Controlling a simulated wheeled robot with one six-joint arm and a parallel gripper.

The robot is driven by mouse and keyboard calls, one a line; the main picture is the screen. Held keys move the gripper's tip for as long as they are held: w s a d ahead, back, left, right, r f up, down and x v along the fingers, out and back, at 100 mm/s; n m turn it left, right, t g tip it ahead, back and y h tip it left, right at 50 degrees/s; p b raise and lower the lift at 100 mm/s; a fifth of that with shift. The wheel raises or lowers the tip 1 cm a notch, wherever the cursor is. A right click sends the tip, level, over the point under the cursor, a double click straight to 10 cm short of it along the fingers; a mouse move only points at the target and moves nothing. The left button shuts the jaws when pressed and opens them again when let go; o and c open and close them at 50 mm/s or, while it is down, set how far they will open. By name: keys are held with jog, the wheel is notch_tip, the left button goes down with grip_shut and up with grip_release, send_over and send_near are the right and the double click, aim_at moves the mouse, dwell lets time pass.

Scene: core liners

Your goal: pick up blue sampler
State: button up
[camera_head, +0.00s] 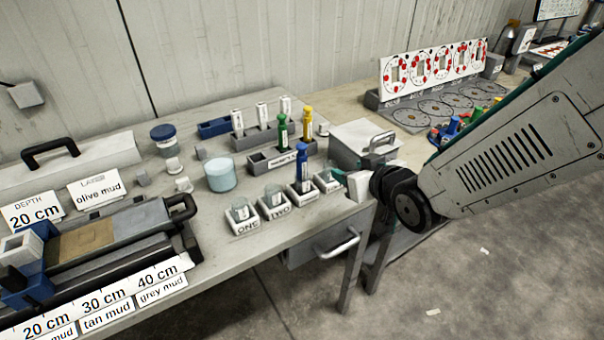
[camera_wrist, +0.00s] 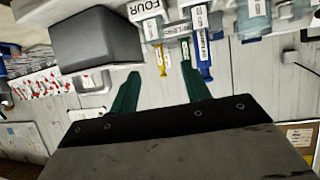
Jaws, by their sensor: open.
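The blue sampler (camera_head: 302,165) stands upright at the row of small labelled holders near the table's front edge; its lower end is hard to make out. It also shows in the wrist view (camera_wrist: 204,60), just right of the right finger's tip. My gripper (camera_head: 339,176) is at the table's front right corner, to the right of the sampler and apart from it in the head view. Its two green fingers (camera_wrist: 160,72) are spread with nothing held between them. A yellow sampler (camera_wrist: 162,58) shows beyond the gap between the fingers.
Green (camera_head: 282,131) and yellow (camera_head: 307,124) samplers stand behind the blue one. Labelled cup holders ONE (camera_head: 243,227) and TWO (camera_head: 274,211) are to its left. A grey box with a handle (camera_head: 364,143) stands close behind my gripper. A light-blue jar (camera_head: 220,176) stands further left.

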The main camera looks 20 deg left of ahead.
aim_at(305, 167)
jog(key=a+y, duration=0.1)
jog(key=a, duration=0.1)
jog(key=s+a+f+n+y, duration=0.1)
jog(key=a, duration=0.1)
jog(key=s+a+f, duration=0.1)
jog(key=a, duration=0.1)
jog(key=shift+a+y, duration=0.4)
jog(key=x, duration=0.7)
jog(key=shift+r, duration=0.35)
grip_shut()
